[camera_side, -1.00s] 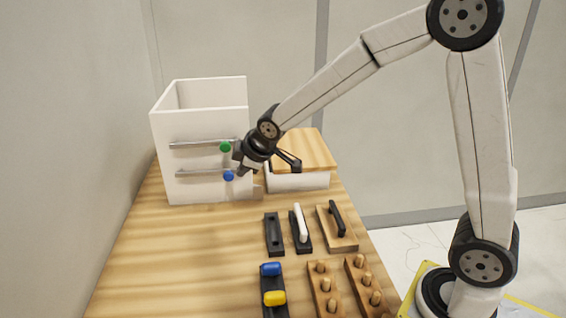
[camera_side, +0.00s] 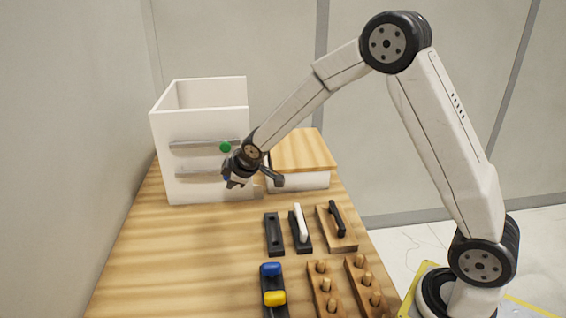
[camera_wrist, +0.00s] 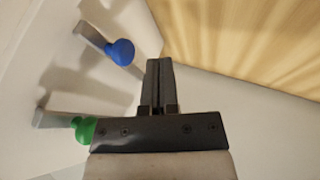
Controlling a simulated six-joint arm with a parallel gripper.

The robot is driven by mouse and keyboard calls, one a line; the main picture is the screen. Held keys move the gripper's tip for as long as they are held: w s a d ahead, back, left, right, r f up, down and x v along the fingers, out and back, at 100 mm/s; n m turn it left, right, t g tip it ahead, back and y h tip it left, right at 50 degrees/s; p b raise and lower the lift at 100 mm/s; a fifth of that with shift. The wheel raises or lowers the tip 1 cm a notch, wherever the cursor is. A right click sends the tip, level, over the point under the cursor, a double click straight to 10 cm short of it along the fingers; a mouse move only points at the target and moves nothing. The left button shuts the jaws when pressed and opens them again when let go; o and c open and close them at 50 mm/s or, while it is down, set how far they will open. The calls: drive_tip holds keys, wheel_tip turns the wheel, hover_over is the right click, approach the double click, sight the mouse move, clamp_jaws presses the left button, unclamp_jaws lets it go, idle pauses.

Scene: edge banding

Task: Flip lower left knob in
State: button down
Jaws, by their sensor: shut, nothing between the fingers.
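A white open-topped box (camera_side: 205,120) carries two grey horizontal rails on its front face. The green knob (camera_side: 225,147) is at the right part of the upper rail (camera_side: 190,144). The blue knob (camera_wrist: 120,52) is on the lower rail (camera_side: 192,174); in the side view my gripper hides nearly all of it. The green knob also shows in the wrist view (camera_wrist: 83,129), partly behind the gripper body. My gripper (camera_side: 233,184) is shut and empty, in front of the box at about the lower rail's height. In the wrist view its fingertips (camera_wrist: 160,66) are to the right of the blue knob, visibly apart from it.
A white box with a wooden lid (camera_side: 303,150) stands right of the knobs. Handle blocks (camera_side: 274,235), peg boards (camera_side: 322,290) and a black piece with blue and yellow caps (camera_side: 273,284) sit nearer. The table's left side (camera_side: 170,255) is clear.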

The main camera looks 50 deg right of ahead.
drive_tip(key=shift+w+d, duration=0.95)
drive_tip(key=shift+w, duration=0.05)
drive_tip(key=shift+w+d, duration=0.85)
drive_tip(key=shift+w, duration=0.05)
drive_tip(key=s+a+r, duration=0.3)
drive_tip(key=s+r, duration=0.5)
drive_tip(key=s, duration=0.1)
drive_tip(key=shift+a, duration=0.15)
idle(0.6)
drive_tip(key=shift+r, duration=0.1)
